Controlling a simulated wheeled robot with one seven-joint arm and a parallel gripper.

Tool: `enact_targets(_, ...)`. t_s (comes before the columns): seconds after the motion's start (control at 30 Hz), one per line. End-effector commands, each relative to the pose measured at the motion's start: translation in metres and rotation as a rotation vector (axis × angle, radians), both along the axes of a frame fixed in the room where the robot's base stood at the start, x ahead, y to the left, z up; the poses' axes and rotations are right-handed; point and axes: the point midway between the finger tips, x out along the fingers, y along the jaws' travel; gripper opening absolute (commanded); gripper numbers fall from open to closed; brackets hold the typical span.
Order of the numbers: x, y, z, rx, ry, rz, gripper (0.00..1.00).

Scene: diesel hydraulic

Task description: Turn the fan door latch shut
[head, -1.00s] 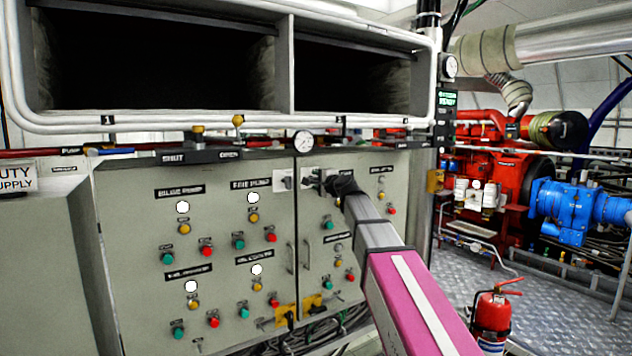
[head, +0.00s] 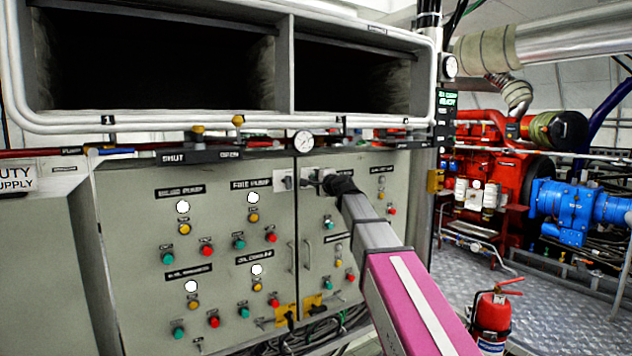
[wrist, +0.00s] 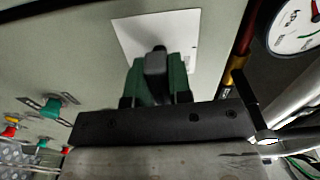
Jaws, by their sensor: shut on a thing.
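The fan door latch shows in the wrist view as a dark grey handle (wrist: 156,62) standing off a white plate (wrist: 188,40) on the panel. My gripper (wrist: 158,75) has its green fingers on both sides of the handle and is shut on it. In the head view my gripper (head: 323,184) is at the upper part of the grey cabinet, at the end of my arm.
The grey cabinet (head: 225,290) carries several buttons, lamps and door handles. A round gauge (head: 303,141) sits just above; a gauge is also close by in the wrist view (wrist: 295,25). Pipes run along the cabinet top. A fire extinguisher (head: 492,318) stands on the floor at right.

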Motion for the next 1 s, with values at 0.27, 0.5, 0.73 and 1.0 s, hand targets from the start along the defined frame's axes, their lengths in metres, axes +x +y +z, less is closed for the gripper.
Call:
enact_targets(0.27, -0.0001, -0.0001, -0.0004, -0.161, -0.108, 0.000, 0.00)
enact_targets(0.5, -0.0001, -0.0001, -0.0005, -0.348, -0.235, 0.000, 0.00)
enact_targets(0.73, -0.0001, -0.0001, -0.0005, -0.530, -0.358, 0.000, 0.00)
enact_targets(1.0, -0.0001, -0.0001, -0.0005, -0.742, -0.501, 0.000, 0.00)
